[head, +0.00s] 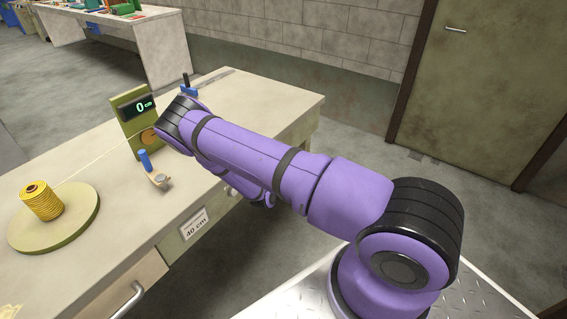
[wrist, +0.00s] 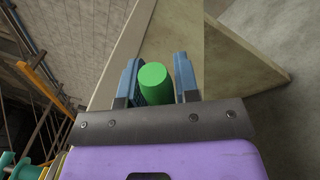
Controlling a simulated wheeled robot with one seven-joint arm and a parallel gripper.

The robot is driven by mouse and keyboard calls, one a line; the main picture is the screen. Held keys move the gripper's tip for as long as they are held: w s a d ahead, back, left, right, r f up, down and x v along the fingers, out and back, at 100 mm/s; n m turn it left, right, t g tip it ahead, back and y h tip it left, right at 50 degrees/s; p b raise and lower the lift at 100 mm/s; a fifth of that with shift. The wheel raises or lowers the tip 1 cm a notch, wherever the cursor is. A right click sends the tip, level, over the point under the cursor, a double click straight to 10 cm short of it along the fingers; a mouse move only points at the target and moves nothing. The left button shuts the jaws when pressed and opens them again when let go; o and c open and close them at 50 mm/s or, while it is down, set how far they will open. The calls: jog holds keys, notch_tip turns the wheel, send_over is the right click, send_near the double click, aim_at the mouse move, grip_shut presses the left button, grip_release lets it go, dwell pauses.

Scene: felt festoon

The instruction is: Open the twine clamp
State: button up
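In the wrist view, the two blue fingers of my gripper (wrist: 157,72) stand on either side of an upright-looking green cylinder (wrist: 154,82). The cylinder nearly fills the space between them; whether both fingers press on it is unclear. In the head view, my purple arm hides the gripper's grasp and the green cylinder. I cannot tell from here whether the green cylinder is the twine clamp's handle. A yellow twine spool (head: 41,201) sits on a round green disc (head: 78,226), with twine running to a green post (head: 131,118) whose display reads 0 cm.
A blue-and-black device (head: 188,90) is at the back. A card (head: 195,223) reading 40 cm hangs on the front. A second bench (head: 155,48) stands behind; a closed door (head: 490,90) is right.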

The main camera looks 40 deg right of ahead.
jog(key=o, duration=0.4)
jog(key=shift+c, duration=0.2)
jog(key=shift+a, duration=0.15)
jog(key=r+v, duration=0.1)
jog(key=v, duration=0.9)
jog(key=shift+s+a+f, duration=0.2)
jog(key=shift+s+f, duration=0.05)
jog(key=shift+f, duration=0.25)
